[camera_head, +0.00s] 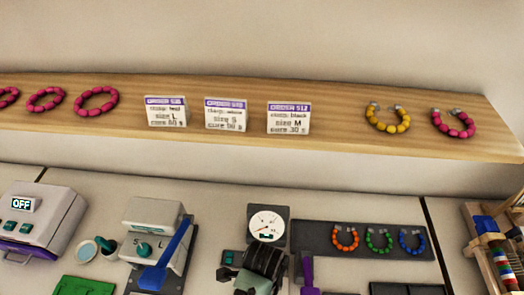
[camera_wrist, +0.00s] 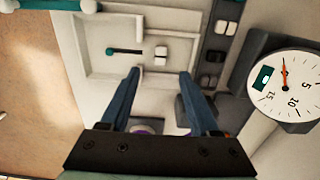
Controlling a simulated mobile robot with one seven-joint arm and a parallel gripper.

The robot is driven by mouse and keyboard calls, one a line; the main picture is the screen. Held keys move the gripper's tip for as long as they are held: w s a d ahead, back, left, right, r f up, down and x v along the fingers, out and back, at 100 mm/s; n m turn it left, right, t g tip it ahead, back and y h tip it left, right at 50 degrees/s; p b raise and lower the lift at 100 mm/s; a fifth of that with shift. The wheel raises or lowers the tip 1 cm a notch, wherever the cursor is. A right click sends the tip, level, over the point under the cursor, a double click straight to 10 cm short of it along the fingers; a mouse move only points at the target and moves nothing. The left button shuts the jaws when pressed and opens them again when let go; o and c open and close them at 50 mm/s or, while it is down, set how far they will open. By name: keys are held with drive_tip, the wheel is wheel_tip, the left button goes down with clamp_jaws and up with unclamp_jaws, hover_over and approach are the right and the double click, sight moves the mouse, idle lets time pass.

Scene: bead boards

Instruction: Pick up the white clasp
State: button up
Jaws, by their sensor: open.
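In the wrist view, a small white two-part piece (camera_wrist: 160,56), which looks like the white clasp, lies in a pale shallow tray (camera_wrist: 100,67). My gripper (camera_wrist: 159,74) is open, with its two blue-grey fingers apart and nothing visible between them. In the picture, the white piece appears just beyond the fingertips, between their lines. I cannot tell the height gap. The clasp cannot be made out in the head view.
A dark rack (camera_wrist: 208,68) with small paired pieces lies right of the tray. A dial gauge (camera_wrist: 290,86) stands beside my right finger. A teal-ended rod (camera_wrist: 124,51) lies in the tray. In the head view, a wooden shelf (camera_head: 230,143) holds bracelets and order cards.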

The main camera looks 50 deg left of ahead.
wheel_tip(320, 180, down, 2)
drive_tip(key=shift+w+f, duration=0.15)
drive_tip(key=shift+f+p, duration=0.4)
drive_tip(key=shift+f, duration=2.1)
clamp_jaws()
